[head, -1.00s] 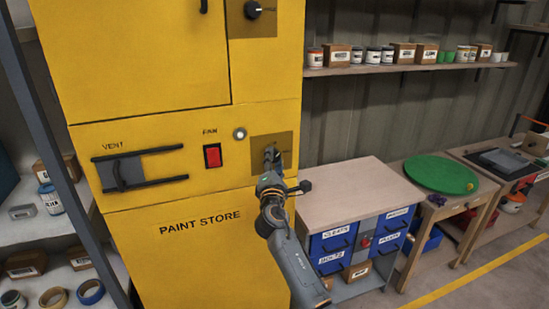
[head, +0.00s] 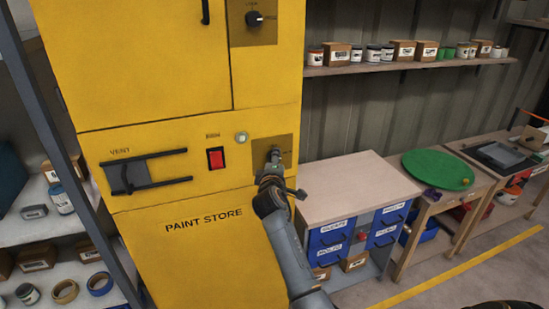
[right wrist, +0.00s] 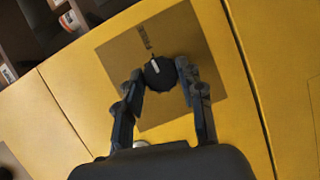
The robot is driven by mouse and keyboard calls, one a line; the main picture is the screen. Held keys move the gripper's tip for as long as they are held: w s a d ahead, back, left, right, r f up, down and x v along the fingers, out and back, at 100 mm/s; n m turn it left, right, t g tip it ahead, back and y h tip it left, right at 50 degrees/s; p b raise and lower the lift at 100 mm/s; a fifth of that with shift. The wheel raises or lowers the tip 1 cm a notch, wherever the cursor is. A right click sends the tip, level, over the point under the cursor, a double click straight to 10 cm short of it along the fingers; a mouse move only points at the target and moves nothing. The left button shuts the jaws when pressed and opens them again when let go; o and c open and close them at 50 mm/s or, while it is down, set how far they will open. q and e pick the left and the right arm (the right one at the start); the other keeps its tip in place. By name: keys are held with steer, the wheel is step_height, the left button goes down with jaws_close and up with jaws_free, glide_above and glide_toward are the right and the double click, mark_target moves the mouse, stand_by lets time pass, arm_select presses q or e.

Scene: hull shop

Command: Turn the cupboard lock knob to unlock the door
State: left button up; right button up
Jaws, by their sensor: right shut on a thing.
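The yellow paint store cupboard (head: 150,235) fills the left middle of the head view. My right gripper (head: 274,160) is at a knob on the lower brown plate (head: 286,143). In the right wrist view this round black knob (right wrist: 160,73) has a pale pointer mark towards the upper left. The two fingers of my right gripper (right wrist: 160,85) are closed on its sides. A second dark knob (head: 254,18) sits on an upper plate, clear of the gripper. My left gripper is not in view.
A red switch (head: 215,158), a pale round lamp (head: 241,137) and the vent slider (head: 122,178) are left of the gripper. A drawer bench (head: 350,190) stands close on the right. Shelves (head: 30,225) stand on the left.

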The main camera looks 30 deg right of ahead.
stand_by(0.3)
steer(key=o, duration=1.2)
steer(key=v, duration=1.2)
